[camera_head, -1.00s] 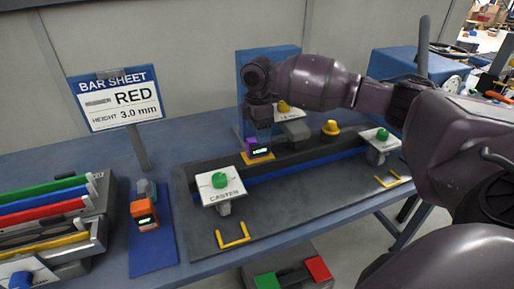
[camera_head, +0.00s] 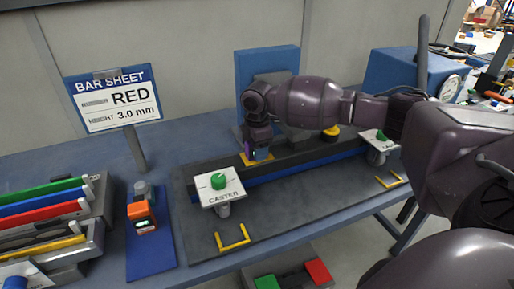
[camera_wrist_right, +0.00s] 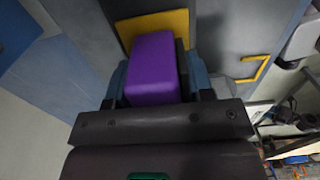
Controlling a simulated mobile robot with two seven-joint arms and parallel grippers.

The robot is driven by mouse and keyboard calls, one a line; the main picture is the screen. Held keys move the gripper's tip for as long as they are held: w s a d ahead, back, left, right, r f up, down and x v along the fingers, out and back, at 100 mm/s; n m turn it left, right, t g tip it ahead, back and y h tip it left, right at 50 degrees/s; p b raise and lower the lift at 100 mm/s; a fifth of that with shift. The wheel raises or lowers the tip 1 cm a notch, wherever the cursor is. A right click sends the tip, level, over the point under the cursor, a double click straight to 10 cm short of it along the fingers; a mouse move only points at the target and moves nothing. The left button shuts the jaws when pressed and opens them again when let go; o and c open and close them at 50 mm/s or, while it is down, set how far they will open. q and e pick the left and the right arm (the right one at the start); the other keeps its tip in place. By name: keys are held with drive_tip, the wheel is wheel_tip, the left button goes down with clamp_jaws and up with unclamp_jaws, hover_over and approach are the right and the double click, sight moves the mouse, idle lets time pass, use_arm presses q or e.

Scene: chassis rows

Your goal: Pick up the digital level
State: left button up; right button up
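The digital level is a small purple block (camera_head: 248,150) on the dark bar along the bench fixture; its display is hidden from me now. My right gripper (camera_head: 257,153) points down at it, with a bluish finger in front of it. In the right wrist view the purple block (camera_wrist_right: 153,68) sits between the two fingers of my right gripper (camera_wrist_right: 158,85), with a dark strip along its right side. I cannot tell whether the fingers press on it. My left gripper is not in view.
A CASTER plate with a green knob (camera_head: 219,184) stands close in front of the bar. An orange device (camera_head: 139,210) sits on a blue mat (camera_head: 153,256). Coloured bars (camera_head: 45,213) lie in a rack at left. A sign (camera_head: 115,99) reads RED, 3.0 mm.

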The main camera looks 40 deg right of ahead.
drive_tip(key=c, duration=0.8)
drive_tip(key=shift+o, duration=0.2)
drive_tip(key=shift+r, duration=0.1)
